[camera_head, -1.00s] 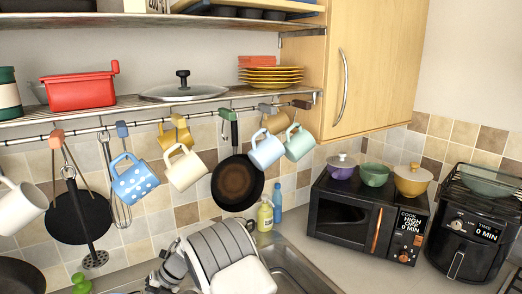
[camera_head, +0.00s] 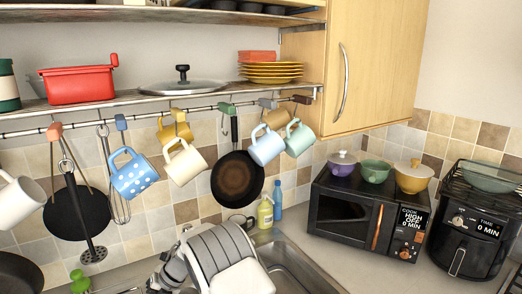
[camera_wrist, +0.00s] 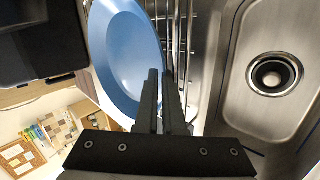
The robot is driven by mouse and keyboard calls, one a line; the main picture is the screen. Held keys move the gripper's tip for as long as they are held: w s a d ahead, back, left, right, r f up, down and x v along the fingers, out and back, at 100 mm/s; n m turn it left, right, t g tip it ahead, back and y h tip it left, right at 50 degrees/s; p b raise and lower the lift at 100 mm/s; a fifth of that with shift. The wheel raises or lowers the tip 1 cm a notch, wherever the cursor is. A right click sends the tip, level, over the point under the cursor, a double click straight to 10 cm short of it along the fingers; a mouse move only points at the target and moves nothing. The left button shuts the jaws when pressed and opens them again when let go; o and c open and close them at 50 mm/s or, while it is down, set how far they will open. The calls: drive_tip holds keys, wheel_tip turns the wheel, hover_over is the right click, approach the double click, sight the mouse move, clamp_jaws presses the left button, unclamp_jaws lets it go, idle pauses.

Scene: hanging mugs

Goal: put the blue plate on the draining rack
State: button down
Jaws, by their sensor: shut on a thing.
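In the wrist view the blue plate (camera_wrist: 128,50) stands on edge at the upper left, its face turned to the camera. My gripper (camera_wrist: 163,78) is shut on its right edge, with the two dark fingers close together. Thin metal wires of the draining rack (camera_wrist: 181,22) run beside and behind the fingertips, right of the plate. I cannot tell whether the plate touches the wires. In the head view I cannot make out the plate or the rack clearly.
A steel sink (camera_wrist: 236,60) lies right of the rack; it also shows in the head view (camera_head: 300,270). Bottles (camera_head: 265,213) stand behind it. Mugs (camera_head: 133,178) and pans (camera_head: 238,179) hang above. A microwave (camera_head: 345,212) and air fryer (camera_head: 465,235) stand right.

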drive_tip(key=shift+f, duration=0.15)
drive_tip(key=c, duration=1)
unclamp_jaws()
drive_tip(key=shift+o, duration=0.3)
drive_tip(key=shift+f, duration=0.15)
drive_tip(key=b+v, duration=0.2)
drive_tip(key=v, duration=1.5)
drive_tip(key=shift+r, duration=0.35)
